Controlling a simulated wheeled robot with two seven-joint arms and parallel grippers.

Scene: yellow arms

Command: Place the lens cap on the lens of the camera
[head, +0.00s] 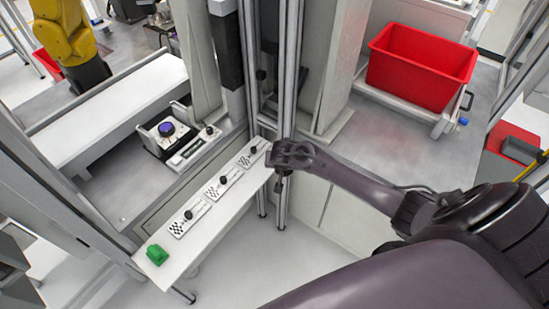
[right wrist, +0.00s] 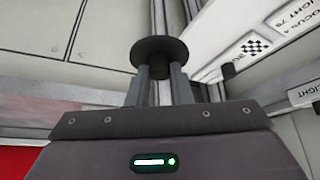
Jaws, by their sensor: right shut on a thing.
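The held part is hard to make out in the head view. A device with a round blue-purple face (head: 166,129), possibly the camera lens, sits behind the shelf to the left, apart from the gripper. My left gripper is not in view.
Metal posts (head: 286,85) rise close behind my right gripper. A red bin (head: 420,65) stands at the back right. A yellow robot arm (head: 65,35) is far left.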

